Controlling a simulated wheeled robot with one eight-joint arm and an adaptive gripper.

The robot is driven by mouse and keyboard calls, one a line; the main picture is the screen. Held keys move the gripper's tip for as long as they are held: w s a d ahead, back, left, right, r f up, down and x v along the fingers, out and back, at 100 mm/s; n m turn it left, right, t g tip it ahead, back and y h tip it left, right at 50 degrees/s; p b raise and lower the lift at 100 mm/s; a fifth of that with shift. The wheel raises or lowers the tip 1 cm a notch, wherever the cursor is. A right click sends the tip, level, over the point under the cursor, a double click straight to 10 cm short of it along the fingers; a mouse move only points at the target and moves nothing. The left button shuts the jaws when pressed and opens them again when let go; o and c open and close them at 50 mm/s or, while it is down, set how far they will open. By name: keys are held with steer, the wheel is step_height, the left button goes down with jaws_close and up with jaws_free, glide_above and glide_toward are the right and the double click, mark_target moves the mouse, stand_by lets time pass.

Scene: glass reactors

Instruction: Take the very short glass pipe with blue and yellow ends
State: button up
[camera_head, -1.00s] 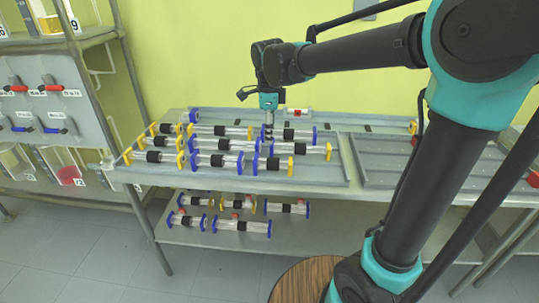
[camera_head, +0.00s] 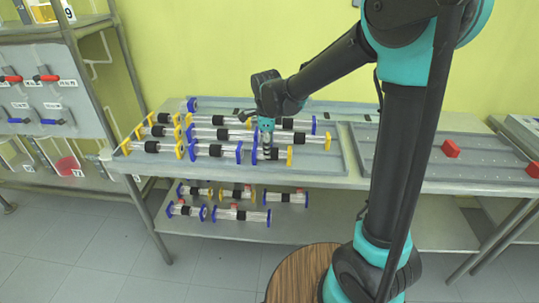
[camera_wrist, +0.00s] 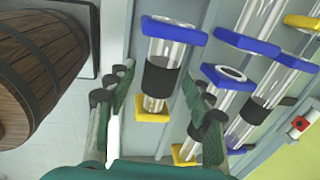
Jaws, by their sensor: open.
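A short glass pipe (camera_head: 271,154) with a blue left end, a yellow right end and a black middle band lies at the right of the front row on the table. In the wrist view this pipe (camera_wrist: 162,78) has its blue end at the top and yellow end at the bottom. My gripper (camera_head: 267,143) is directly above it. In the wrist view, my open gripper (camera_wrist: 164,95) has one finger on either side of the pipe's lower part. Whether they touch it I cannot tell.
Other pipes with blue or yellow ends crowd close behind and to the left, such as a blue-ended pipe (camera_head: 216,151). More pipes (camera_head: 240,215) lie on the lower shelf. A tray on the right holds a red block (camera_head: 450,148).

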steer(key=f, duration=0.2)
steer(key=w+f, duration=0.1)
steer(key=f, duration=0.1)
steer(key=shift+f, duration=0.35)
steer(key=c, duration=1.1)
steer(key=shift+r, duration=0.1)
steer(key=shift+c, duration=0.2)
